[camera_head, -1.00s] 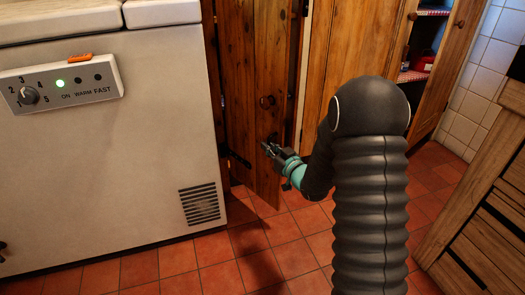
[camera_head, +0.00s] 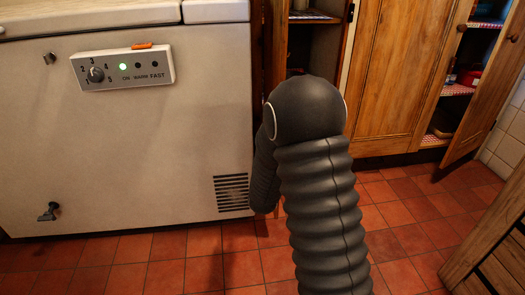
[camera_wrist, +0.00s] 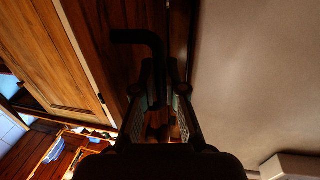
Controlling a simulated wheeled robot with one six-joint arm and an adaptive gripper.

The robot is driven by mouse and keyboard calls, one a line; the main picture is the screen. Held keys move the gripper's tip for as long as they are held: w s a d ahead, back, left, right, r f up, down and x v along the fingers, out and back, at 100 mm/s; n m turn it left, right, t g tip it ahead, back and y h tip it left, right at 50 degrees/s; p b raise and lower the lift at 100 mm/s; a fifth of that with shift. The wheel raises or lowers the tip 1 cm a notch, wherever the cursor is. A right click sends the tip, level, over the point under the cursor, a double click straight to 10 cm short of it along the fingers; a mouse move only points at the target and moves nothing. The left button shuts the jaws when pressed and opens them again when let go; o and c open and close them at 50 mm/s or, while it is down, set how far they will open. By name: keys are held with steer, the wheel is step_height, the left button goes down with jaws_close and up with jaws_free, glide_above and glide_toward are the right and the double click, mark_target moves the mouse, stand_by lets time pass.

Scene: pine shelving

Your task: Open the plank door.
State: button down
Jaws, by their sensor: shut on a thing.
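The plank door (camera_head: 276,45) stands swung out and nearly edge-on beside the freezer in the head view, with the dark cupboard opening (camera_head: 313,50) to its right. Its dark wood also shows in the wrist view (camera_wrist: 179,28). A black bent handle (camera_wrist: 140,37) crosses the wood there and runs down between the fingers. My gripper (camera_wrist: 163,88) is shut on this handle, as far as the dark picture shows. In the head view my arm hides the gripper, the handle and the lower part of the door.
A white chest freezer (camera_head: 150,150) stands close on the left; it fills the right of the wrist view (camera_wrist: 250,80). A closed wooden cupboard door (camera_head: 395,70) and an open one (camera_head: 490,80) are on the right. Red floor tiles (camera_head: 400,225) are clear there.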

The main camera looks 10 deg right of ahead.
steer(key=shift+w+a+r, duration=0.15)
steer(key=shift+a+r, duration=0.05)
stand_by(0.3)
steer(key=c, duration=1.5)
jaws_free()
steer(key=shift+f, duration=0.1)
steer(key=v, duration=1.2)
steer(key=shift+a, duration=0.1)
